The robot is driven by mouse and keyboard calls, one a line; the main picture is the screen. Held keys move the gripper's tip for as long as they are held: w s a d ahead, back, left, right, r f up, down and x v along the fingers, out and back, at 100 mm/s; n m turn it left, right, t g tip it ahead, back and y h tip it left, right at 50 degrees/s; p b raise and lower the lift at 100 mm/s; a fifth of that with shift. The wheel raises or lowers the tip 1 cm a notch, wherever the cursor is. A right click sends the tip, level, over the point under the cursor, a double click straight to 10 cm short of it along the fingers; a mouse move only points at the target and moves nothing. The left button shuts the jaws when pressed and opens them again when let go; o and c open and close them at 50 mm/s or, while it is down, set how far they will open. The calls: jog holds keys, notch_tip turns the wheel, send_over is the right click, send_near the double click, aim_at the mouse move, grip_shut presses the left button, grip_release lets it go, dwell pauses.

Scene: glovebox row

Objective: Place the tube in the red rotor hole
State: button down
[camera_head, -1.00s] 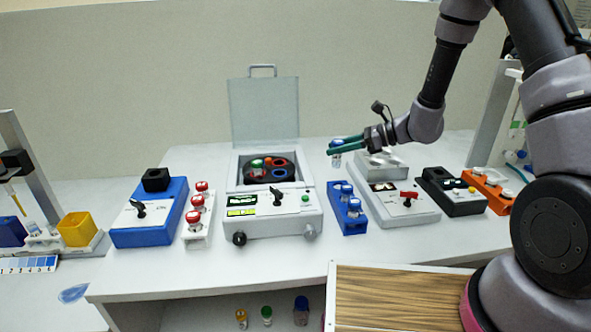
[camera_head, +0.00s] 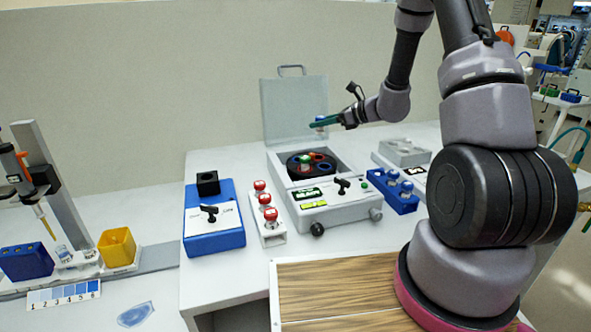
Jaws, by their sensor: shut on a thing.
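My gripper (camera_head: 326,122), with green fingers, is shut on a small tube (camera_head: 320,122) that looks blue-capped. It holds the tube in the air in front of the open lid, above and a little right of the dark round rotor (camera_head: 293,168). The rotor sits inside the open white centrifuge (camera_head: 330,209) and has coloured hole rings. A red ring (camera_head: 317,157) shows at its back and a blue ring (camera_head: 326,167) at its right. A tube with a green top stands at the rotor's left side and partly hides it. The held tube's lower end is hard to make out.
The raised grey lid (camera_head: 292,105) stands behind the rotor. A blue rack (camera_head: 400,195) and a grey block (camera_head: 404,152) are right. A wooden-topped surface (camera_head: 335,285) is in front.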

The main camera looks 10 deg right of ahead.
aim_at(318, 140)
jog(key=f, duration=0.5)
jog(key=shift+a+f, duration=0.25)
jog(key=shift+f, duration=2.25)
jog(key=shift+f, duration=0.2)
jog(key=c, duration=0.7)
grip_release()
jog(key=shift+c, duration=0.2)
jog(key=shift+r, duration=0.1)
